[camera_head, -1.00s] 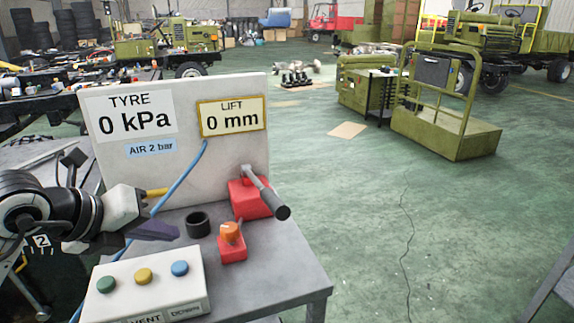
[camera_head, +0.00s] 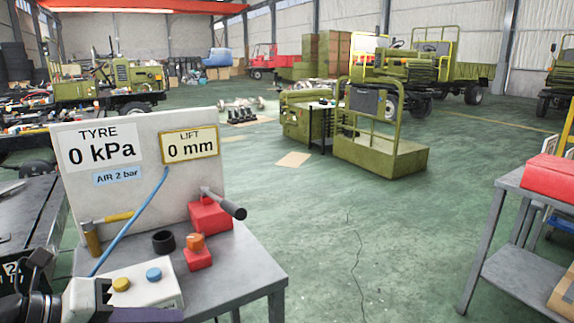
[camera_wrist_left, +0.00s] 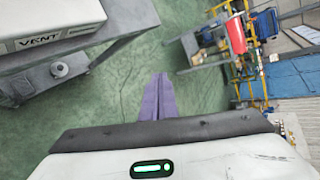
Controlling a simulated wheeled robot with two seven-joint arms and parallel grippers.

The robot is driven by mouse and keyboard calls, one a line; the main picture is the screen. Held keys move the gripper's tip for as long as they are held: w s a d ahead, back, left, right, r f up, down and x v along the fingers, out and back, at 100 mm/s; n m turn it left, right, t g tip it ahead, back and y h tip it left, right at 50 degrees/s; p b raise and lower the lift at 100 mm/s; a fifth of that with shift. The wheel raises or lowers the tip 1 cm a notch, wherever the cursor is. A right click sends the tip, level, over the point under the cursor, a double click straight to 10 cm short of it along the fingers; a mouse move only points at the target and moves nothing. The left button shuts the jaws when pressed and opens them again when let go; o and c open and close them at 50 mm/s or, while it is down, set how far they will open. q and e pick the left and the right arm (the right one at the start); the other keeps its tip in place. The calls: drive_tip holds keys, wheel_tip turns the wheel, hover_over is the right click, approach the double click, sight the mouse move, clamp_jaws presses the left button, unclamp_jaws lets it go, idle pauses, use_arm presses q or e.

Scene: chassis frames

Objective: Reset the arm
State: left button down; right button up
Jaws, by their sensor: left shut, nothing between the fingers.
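My left gripper (camera_head: 147,314) shows at the bottom left of the head view, partly cut off by the lower edge, near the button box (camera_head: 150,284) on the grey metal table (camera_head: 240,270). In the left wrist view its two purple fingers (camera_wrist_left: 160,97) lie together with nothing between them, over green floor. The button box (camera_wrist_left: 50,16) with the word VENT is at the upper left there. My right gripper is not in view.
A grey shelf cart (camera_head: 500,270) stands at right. Floor between is clear.

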use_arm(q)
drive_tip(key=s+d+r+n+t+h, duration=0.2)
drive_tip(key=d+r+n+t+h, duration=0.15)
drive_tip(key=d+n+h, duration=0.35)
drive_tip(key=a+f+n+t+y, duration=0.35)
drive_tip(key=f+n+y, duration=0.25)
drive_tip(key=f+n, duration=0.3)
drive_tip(key=a+f+n+t+y, duration=0.2)
drive_tip(key=a+f+n+y, duration=0.3)
drive_tip(key=f+n, duration=0.4)
drive_tip(key=s+d+f+n+g+y, duration=0.1)
drive_tip(key=s+d+f+n+g, duration=0.1)
drive_tip(key=s+f+g, duration=0.2)
drive_tip(key=s+d+f+n+g+y, duration=0.1)
drive_tip(key=s+d+f+n+g, duration=0.2)
drive_tip(key=s+f, duration=0.7)
wheel_tip(320, 180, down, 5)
drive_tip(key=shift+d+f+g, duration=0.2)
drive_tip(key=shift+d+g, duration=0.1)
drive_tip(key=shift+g, duration=0.1)
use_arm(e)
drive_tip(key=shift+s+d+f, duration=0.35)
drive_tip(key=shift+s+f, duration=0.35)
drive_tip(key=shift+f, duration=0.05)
